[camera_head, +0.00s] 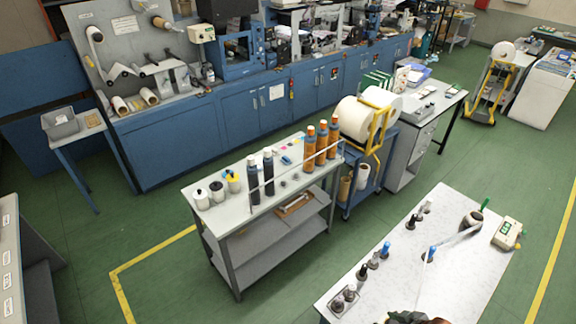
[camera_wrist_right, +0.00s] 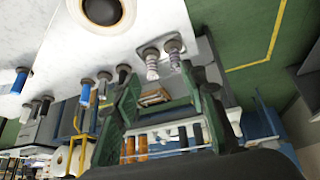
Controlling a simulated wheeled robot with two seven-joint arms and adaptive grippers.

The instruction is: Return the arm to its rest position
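My right gripper (camera_wrist_right: 165,95) shows in the right wrist view. Its two dark green fingers stand apart with nothing seen held between them, so it is open. Past the fingers are the white work table and the floor, seen upside down. In the head view only a dark green and brown shape (camera_head: 418,319) shows at the bottom edge, cut off; I cannot tell what it is. My left gripper is in neither view.
A white table (camera_head: 375,291) holds small bottles, a dark roll (camera_head: 472,219) and a beige device (camera_head: 507,233). A grey cart (camera_head: 268,241) carries black and orange bottles. Large white rolls (camera_head: 357,117) stand behind it. Green floor (camera_head: 180,222) is open at left.

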